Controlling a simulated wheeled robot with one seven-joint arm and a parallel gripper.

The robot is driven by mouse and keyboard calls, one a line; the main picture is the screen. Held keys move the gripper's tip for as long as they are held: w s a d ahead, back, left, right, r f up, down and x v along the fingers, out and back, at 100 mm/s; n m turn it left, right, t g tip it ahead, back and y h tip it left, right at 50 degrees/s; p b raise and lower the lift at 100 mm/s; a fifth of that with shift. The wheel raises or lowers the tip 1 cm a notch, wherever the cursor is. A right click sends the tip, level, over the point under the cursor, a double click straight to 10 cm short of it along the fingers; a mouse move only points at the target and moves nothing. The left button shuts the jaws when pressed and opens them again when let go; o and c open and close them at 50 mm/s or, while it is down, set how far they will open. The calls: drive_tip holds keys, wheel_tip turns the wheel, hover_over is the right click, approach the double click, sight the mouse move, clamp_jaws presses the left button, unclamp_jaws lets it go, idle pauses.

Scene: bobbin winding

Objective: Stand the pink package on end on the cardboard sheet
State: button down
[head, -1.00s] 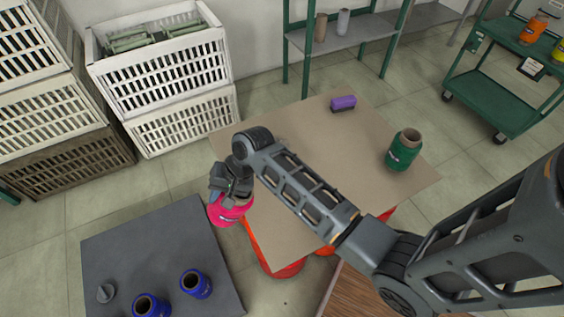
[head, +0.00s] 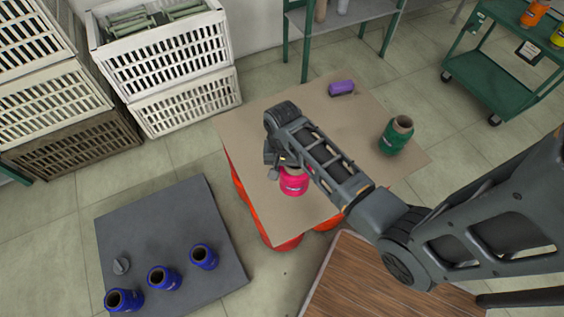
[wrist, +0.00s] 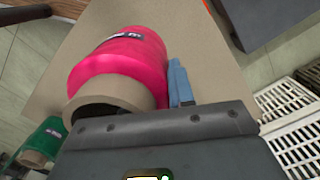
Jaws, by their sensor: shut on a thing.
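The pink package (head: 294,184) is a bright pink wound body on a cardboard tube, with a dark label. My gripper (head: 284,164) is shut on it, over the front left part of the tan cardboard sheet (head: 260,130). In the wrist view the pink package (wrist: 122,62) shows its tube end toward me, with a blue finger pad (wrist: 179,84) at its side. Its far end is hidden, so I cannot tell whether it touches the sheet. It looks roughly upright in the head view, partly hidden by my arm.
A green package (head: 396,135) stands on the sheet's right side; a purple one (head: 341,88) lies near the back edge. White crates (head: 185,105) stand behind. The sheet's middle is fairly clear.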

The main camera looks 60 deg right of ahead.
drive_tip(key=shift+f+b, duration=0.5)
drive_tip(key=shift+f, duration=0.9)
drive_tip(key=shift+f, duration=0.1)
drive_tip(key=shift+f+b, duration=1.45)
drive_tip(key=shift+f, duration=0.8)
drive_tip(key=c, duration=0.9)
unclamp_jaws()
drive_tip(key=shift+w+d+r, duration=0.1)
drive_tip(key=shift+d+r, duration=0.05)
drive_tip(key=shift+r, duration=1.8)
drive_tip(key=shift+d+r, duration=0.1)
drive_tip(key=shift+r, duration=1.85)
